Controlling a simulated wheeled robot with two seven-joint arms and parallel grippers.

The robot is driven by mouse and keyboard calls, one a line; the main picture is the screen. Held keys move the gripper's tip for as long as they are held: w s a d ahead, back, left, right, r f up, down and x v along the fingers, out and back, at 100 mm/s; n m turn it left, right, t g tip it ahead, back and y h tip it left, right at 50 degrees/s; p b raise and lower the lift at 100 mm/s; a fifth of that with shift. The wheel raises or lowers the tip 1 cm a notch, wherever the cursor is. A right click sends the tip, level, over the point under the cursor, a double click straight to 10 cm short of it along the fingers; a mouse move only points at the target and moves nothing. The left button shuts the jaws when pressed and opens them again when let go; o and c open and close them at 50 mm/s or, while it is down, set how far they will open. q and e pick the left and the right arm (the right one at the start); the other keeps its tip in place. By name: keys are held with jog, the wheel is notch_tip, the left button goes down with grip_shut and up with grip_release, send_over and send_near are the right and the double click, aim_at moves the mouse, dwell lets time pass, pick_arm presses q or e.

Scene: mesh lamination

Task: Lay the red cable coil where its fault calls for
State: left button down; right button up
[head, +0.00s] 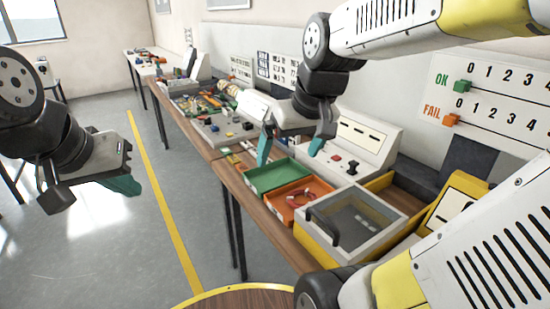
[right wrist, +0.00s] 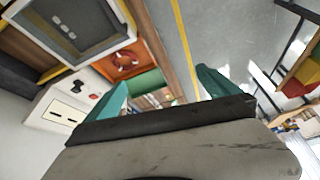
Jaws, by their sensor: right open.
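The red cable coil (head: 298,199) lies in the orange tray (head: 324,187) on the bench. It also shows small in the right wrist view (right wrist: 124,61). A green tray (head: 279,179) stands next to the orange one and looks empty. My right gripper (head: 291,149) is open, with its teal fingers spread and nothing between them. It hangs above the bench near the green tray, apart from the coil. My left gripper (head: 122,185) is over the floor at the left, away from the bench. Its finger spacing is hard to make out.
A control console (head: 362,143) is behind the trays. A wall board has OK (head: 462,86) and FAIL (head: 451,120) sliders. Farther along, the bench is cluttered.

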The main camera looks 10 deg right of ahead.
jog(key=shift+m+t+y, duration=0.4)
jog(key=shift+m+t, duration=0.2)
jog(key=s, duration=0.1)
jog(key=s+a, duration=0.1)
jog(key=s, duration=0.1)
jog(key=s+a, duration=0.1)
jog(key=s, duration=0.1)
jog(key=shift+s+r, duration=0.1)
jog(key=shift+s, duration=0.05)
dwell(0.4)
